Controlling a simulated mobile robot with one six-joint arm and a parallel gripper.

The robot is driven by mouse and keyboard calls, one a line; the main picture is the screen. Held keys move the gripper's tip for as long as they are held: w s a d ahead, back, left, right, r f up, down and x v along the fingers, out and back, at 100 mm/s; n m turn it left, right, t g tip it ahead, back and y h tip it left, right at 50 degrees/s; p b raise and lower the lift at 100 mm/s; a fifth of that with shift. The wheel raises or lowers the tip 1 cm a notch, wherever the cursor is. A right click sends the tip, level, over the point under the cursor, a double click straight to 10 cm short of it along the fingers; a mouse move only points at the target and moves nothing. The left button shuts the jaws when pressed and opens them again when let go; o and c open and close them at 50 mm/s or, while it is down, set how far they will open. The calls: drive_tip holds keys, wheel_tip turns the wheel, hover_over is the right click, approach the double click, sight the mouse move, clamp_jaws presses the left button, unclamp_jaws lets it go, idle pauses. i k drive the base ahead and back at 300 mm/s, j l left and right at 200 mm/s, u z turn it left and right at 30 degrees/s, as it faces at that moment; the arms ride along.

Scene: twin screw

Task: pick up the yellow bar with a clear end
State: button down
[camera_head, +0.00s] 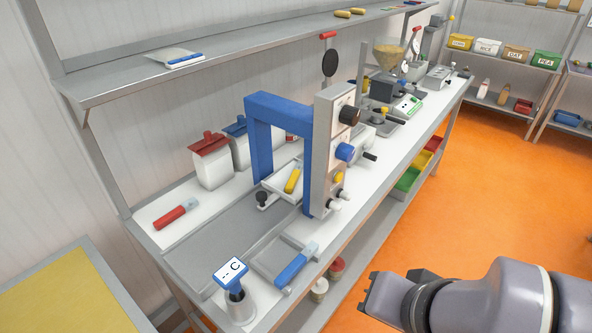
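A yellow bar (292,180) lies slanted in a white tray (274,184) behind the blue arch-shaped frame (265,135) of a machine on the bench. The frame's upright and the grey control panel stand close to its right side. Its far end is near the upright, and I cannot clearly make out a clear tip. My gripper (371,293) is at the lower right, in front of the bench and over the orange floor, well apart from the bar.
A red-handled bar (171,216) lies at the left, and a blue-handled one (291,270) rests on a grey tray near the front edge. White containers with red and blue lids stand behind. A shelf hangs above.

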sight(291, 184)
drive_tip(key=i+l+u, duration=0.5)
drive_tip(key=l+u, duration=0.35)
drive_tip(key=i+l+u, duration=0.15)
drive_tip(key=l+u, duration=0.25)
drive_tip(key=i+l+u, duration=0.1)
drive_tip(key=l+u, duration=0.3)
drive_tip(key=l, duration=0.2)
drive_tip(key=l+u, duration=0.45)
drive_tip(key=k+l+u, duration=0.15)
drive_tip(key=l+u, duration=0.25)
drive_tip(key=l, duration=0.2)
drive_tip(key=i+l, duration=0.1)
drive_tip(key=i, duration=0.4)
drive_tip(key=u, duration=0.05)
